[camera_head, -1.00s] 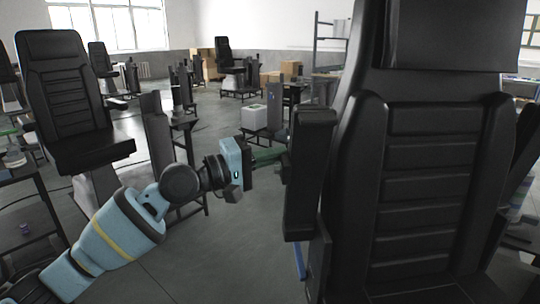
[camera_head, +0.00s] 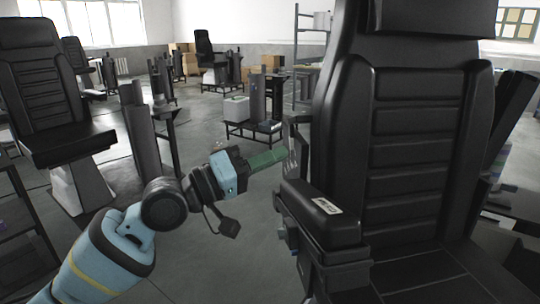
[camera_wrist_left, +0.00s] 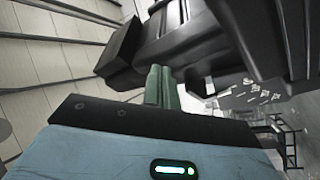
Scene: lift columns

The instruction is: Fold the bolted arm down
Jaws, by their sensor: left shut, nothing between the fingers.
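The near black chair (camera_head: 415,150) fills the right of the head view. Its left armrest (camera_head: 322,212), with a small white label on top, lies folded down, roughly level, pointing toward me. A dark bracket with a knob (camera_head: 290,236) sits under it. My left gripper (camera_head: 268,160) has green fingers, shut and empty, beside the chair's left edge and above and left of the armrest. Its fingers (camera_wrist_left: 160,86) also show in the wrist view below dark chair parts; whether they touch anything there is unclear. My right gripper is out of view.
The chair's other armrest (camera_head: 514,108) stands upright at the right. Another black chair (camera_head: 45,95) stands at the left. A low stand with a white box (camera_head: 236,108) and columns are behind my gripper. Grey floor is open between.

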